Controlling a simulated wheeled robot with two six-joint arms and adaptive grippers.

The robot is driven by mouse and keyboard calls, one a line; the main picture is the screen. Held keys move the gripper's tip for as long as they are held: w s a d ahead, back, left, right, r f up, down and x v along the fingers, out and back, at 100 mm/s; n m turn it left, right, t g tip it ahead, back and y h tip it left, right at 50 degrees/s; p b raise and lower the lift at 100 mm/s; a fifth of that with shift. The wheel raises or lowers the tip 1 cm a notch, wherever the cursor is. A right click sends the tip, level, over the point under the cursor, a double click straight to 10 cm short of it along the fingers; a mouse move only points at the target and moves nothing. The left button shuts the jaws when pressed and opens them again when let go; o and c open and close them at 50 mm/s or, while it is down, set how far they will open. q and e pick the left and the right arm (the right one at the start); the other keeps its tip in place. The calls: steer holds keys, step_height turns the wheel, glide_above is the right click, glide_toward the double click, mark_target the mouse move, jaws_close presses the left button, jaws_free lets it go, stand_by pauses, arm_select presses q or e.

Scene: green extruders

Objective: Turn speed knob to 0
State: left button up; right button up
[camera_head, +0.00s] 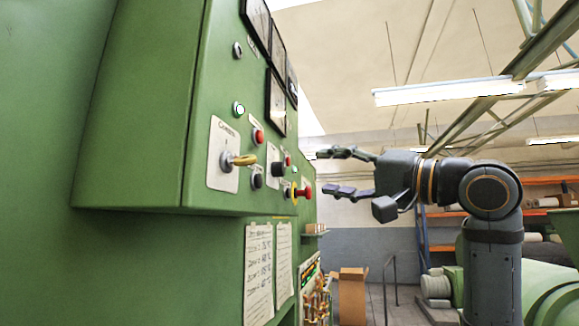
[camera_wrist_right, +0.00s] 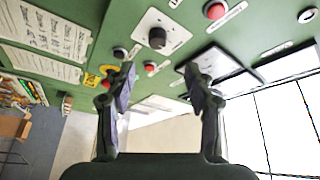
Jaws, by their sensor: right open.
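The green control panel (camera_head: 205,120) fills the left of the head view. A black knob on a white plate (camera_head: 278,169), likely the speed knob, is on its face; its lettering is too small to read. The same black knob (camera_wrist_right: 157,38) shows near the top middle of the right wrist view. My right gripper (camera_head: 326,171) is open and empty, its fingers pointing at the panel, apart from the knob. In the wrist view the open fingers (camera_wrist_right: 159,75) frame a gap below the knob. My left gripper is not in view.
Near the knob are a red button (camera_head: 257,136), a red emergency stop on yellow (camera_head: 305,190) and a brass key-like switch (camera_head: 243,160). Dark-framed meters (camera_head: 277,103) sit above. Paper sheets (camera_head: 259,270) hang below. Open room lies right of the panel.

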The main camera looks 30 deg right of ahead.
mark_target(284, 169)
steer(key=p+x, duration=0.6)
steer(key=x, duration=0.4)
steer(key=shift+w+r, duration=0.1)
steer(key=shift+w, duration=0.05)
steer(key=shift+w+p, duration=0.3)
steer(key=shift+w, duration=0.15)
steer(key=shift+s, duration=0.1)
steer(key=shift+c, duration=0.5)
jaws_close()
